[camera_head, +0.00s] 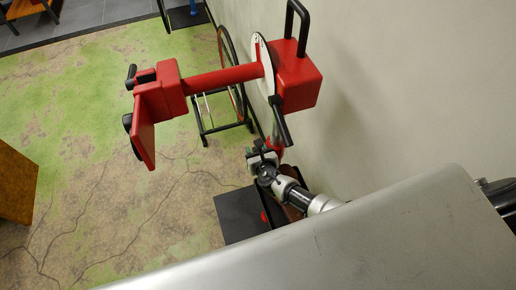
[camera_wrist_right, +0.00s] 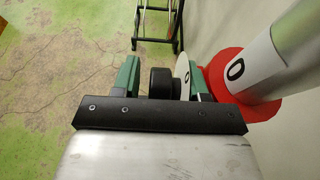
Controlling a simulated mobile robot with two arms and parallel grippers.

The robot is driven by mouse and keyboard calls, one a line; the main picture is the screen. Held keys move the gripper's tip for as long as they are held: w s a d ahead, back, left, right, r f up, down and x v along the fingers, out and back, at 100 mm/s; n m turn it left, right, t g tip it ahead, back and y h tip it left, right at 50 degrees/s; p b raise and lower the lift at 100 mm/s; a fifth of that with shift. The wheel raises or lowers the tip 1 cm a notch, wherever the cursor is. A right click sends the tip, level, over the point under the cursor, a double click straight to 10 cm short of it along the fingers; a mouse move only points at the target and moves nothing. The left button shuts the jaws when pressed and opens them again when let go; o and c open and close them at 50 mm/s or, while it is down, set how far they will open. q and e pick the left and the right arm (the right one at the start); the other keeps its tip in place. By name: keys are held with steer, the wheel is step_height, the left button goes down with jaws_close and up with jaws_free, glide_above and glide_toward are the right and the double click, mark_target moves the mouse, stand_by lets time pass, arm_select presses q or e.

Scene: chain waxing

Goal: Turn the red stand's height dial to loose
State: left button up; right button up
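The red stand's upper part (camera_head: 225,78) shows in the head view, with a red arm and clamp at its left. Its silver post (camera_wrist_right: 295,55) rises at the right of the right wrist view through a red collar (camera_wrist_right: 238,82) marked with a black "0". Beside the collar is a black knob (camera_wrist_right: 161,83) with a pale marked disc (camera_wrist_right: 182,70), which looks like the height dial. My right gripper (camera_head: 262,152) is at the post in the head view. In the wrist view its green fingers (camera_wrist_right: 160,78) stand apart on either side of the knob, with small gaps. My left gripper is not in view.
A wall (camera_head: 400,80) is close on the right. A black rack (camera_head: 222,128) with a wheel (camera_head: 232,70) stands behind the stand. A wooden box (camera_head: 16,185) is at the left edge. A black base plate (camera_head: 238,213) lies below my right gripper.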

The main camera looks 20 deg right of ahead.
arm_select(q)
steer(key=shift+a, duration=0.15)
arm_select(e)
steer(key=shift+o, duration=0.5)
steer(key=shift+a, duration=0.2)
steer(key=shift+s+d+r, duration=0.1)
steer(key=shift+s+r, duration=0.05)
steer(key=shift+s, duration=0.3)
arm_select(q)
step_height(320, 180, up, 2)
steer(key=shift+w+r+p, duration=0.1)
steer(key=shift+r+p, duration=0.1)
steer(key=shift+p, duration=1)
arm_select(e)
steer(key=v, duration=1)
